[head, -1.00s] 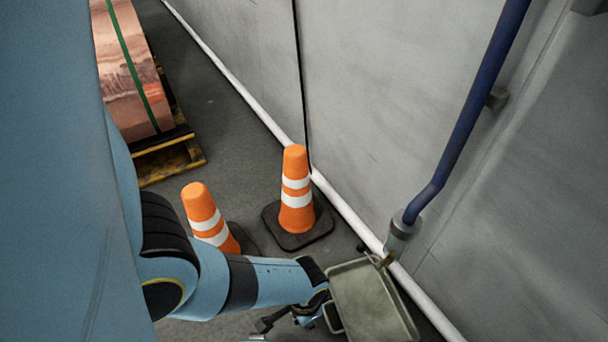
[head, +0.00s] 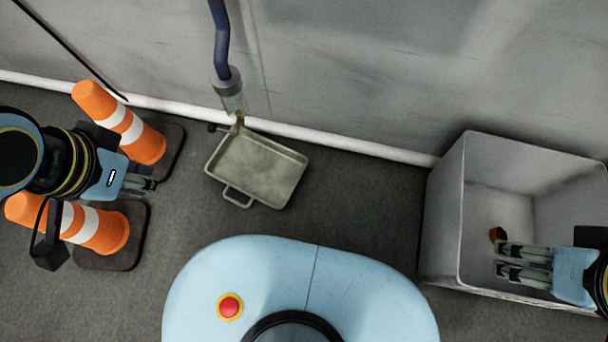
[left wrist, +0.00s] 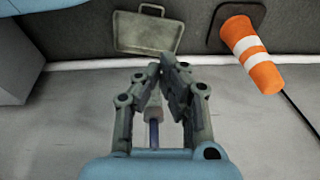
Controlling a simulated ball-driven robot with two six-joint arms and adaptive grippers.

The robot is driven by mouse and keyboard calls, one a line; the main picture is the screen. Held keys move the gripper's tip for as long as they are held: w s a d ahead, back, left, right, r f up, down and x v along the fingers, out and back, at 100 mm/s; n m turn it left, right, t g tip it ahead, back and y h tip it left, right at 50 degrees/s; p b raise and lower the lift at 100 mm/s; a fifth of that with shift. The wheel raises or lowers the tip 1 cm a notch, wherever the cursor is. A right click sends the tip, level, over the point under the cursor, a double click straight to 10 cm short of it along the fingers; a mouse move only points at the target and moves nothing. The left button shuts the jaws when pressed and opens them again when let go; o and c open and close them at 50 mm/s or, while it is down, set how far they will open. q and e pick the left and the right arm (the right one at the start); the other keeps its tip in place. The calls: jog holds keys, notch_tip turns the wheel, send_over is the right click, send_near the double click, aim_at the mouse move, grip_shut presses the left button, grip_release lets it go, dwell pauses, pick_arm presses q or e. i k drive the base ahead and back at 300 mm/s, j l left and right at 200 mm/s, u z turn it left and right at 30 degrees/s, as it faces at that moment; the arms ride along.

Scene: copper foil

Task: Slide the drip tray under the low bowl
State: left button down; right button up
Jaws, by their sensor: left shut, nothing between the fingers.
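The drip tray (head: 257,168), shallow and grey-green with a loop handle, lies on the floor near the wall, its handle away from the wall. It also shows in the left wrist view (left wrist: 148,33). The low bowl (head: 233,103), a cloudy cup with a brown tip, hangs at the blue pipe's lower end. Its tip appears over the tray's wall-side left corner; exact overlap is unclear. My left gripper (head: 150,183) is shut and empty, left of the tray and apart from it. My right gripper (head: 500,259) is open over a white bin, far right of the tray.
Two orange cones (head: 132,126) (head: 95,228) stand on dark bases beside my left arm. The white bin (head: 443,220) at right holds a small orange-brown item (head: 497,234). A white pipe (head: 350,147) runs along the wall's foot. Floor between tray and bin is clear.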

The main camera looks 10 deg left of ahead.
aim_at(269, 172)
jog(key=j+z, duration=0.1)
jog(key=z, duration=0.3)
jog(key=j+z, duration=0.15)
jog(key=z, duration=0.3)
jog(key=j+z, duration=0.1)
jog(key=z, duration=0.3)
jog(key=j+z, duration=0.1)
jog(key=z, duration=0.3)
jog(key=k+j, duration=0.4)
jog(key=j, duration=0.15)
